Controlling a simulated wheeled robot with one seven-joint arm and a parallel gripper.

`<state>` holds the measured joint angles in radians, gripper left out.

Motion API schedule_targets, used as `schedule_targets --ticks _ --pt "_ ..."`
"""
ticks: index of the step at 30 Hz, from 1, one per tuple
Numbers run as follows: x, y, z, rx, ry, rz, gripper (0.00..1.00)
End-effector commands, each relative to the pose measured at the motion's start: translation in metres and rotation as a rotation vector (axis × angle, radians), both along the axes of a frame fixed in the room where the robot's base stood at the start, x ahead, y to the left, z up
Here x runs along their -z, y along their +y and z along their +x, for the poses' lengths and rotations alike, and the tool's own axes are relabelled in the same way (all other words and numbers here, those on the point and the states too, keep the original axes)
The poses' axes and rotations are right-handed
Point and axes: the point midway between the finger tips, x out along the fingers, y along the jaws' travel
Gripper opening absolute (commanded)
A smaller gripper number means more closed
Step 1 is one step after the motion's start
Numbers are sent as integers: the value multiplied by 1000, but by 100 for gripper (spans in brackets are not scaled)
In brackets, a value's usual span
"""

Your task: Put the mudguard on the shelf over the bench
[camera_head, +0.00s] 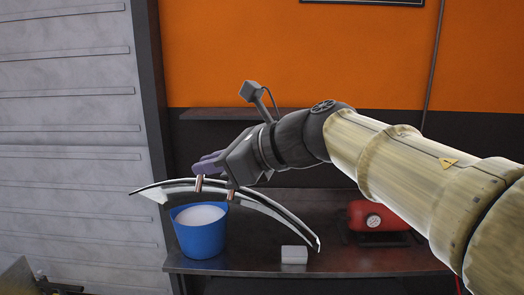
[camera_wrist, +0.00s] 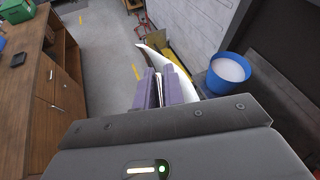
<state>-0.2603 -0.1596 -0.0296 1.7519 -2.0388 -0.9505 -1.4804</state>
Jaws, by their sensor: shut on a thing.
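The mudguard is a long, curved, shiny strip (camera_head: 175,187), held with its arch upward in the head view. My gripper (camera_head: 212,174) is shut on it near the middle of the arch, with its purple fingers above. In the wrist view one pale end of the mudguard (camera_wrist: 158,48) sticks out beyond my gripper (camera_wrist: 162,88); the rest is hidden by the fingers. The shelf (camera_head: 220,114) is a dark, narrow ledge on the wall, higher than my gripper; my arm hides its right part. The bench (camera_head: 335,262) is below the mudguard.
A blue bucket (camera_head: 202,240) with pale contents stands on the bench under the mudguard's left half. A small white box (camera_head: 294,255) and a red machine (camera_head: 378,216) are further right. The visible shelf top looks clear. A grey panelled wall (camera_head: 70,130) closes the left side.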

Motion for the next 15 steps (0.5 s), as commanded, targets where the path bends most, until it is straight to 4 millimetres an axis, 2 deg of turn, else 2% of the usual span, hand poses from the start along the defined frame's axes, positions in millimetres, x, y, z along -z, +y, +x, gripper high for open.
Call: schedule_targets --ticks 5,15 --pt "39 5 36 0 7 1 0" --pt "140 -1 112 130 7 -2 0"
